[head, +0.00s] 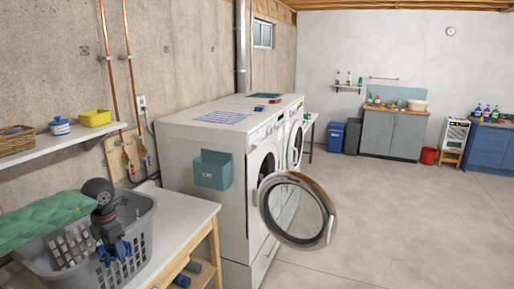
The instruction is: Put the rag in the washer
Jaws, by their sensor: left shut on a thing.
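My left gripper (110,247) points down at the right part of the grey laundry basket (140,242). It is shut on a small dark blue thing that looks like the rag (114,253); the fingers hide part of it. A green cloth (45,221) lies over the basket's left side, left of the gripper. The white washer (205,144) stands beyond the table. Its round glass door (298,210) hangs wide open toward the room; the drum opening is partly hidden by the door. My right gripper is not in view.
The basket stands on a white-topped table (178,215). A second white machine (296,135) stands behind the washer. A teal bin (212,170) is fixed to the washer's side. A shelf (65,138) is on the left wall. The floor (400,210) to the right is clear.

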